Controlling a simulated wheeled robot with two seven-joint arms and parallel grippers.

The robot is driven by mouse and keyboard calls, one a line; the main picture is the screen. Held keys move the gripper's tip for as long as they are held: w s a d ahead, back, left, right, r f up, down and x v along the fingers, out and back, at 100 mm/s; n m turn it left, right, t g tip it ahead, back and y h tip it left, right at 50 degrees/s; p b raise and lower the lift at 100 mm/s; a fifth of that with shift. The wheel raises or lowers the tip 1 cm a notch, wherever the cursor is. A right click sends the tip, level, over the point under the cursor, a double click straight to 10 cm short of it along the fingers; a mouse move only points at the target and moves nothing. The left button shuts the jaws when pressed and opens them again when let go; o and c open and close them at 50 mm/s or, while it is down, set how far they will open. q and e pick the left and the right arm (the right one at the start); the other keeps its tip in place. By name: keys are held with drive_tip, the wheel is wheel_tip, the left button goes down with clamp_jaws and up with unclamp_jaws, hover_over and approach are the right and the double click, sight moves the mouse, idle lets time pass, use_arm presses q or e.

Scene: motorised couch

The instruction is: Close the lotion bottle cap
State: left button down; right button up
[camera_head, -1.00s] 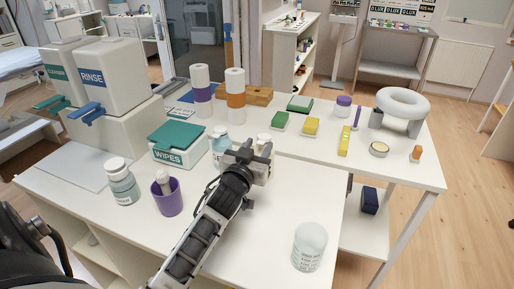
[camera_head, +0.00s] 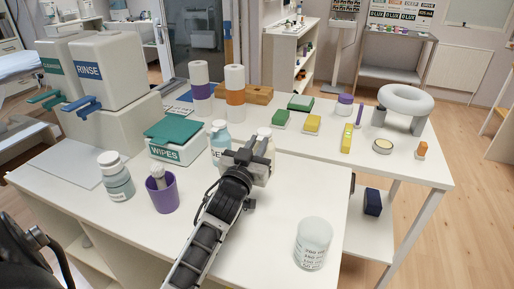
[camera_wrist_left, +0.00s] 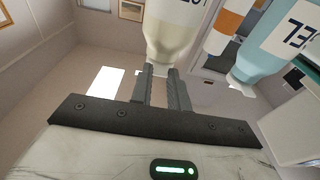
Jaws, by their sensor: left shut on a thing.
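The lotion bottle (camera_wrist_left: 172,36) is cream-coloured; in the left wrist view it appears upside down, with part of its dark lettering showing. My left gripper (camera_wrist_left: 162,88) is shut at its cap end, one dark finger on each side. The fingers hide most of the cap, so I cannot tell how it sits. In the head view the cream bottle (camera_head: 265,133) shows only partly behind my left gripper (camera_head: 256,150), which is over the white table. My right gripper is not in view.
A blue gel bottle (camera_head: 219,139) stands close left of the gripper. A green-lidded wipes box (camera_head: 174,141), a purple cup (camera_head: 162,193) and a white-capped bottle (camera_head: 117,180) stand further left. A translucent jar (camera_head: 313,244) stands front right. The table between is clear.

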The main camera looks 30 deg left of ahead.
use_arm(q)
drive_tip(key=c, duration=1.3)
unclamp_jaws()
drive_tip(key=shift+b+v, duration=0.5)
drive_tip(key=shift+v, duration=3.25)
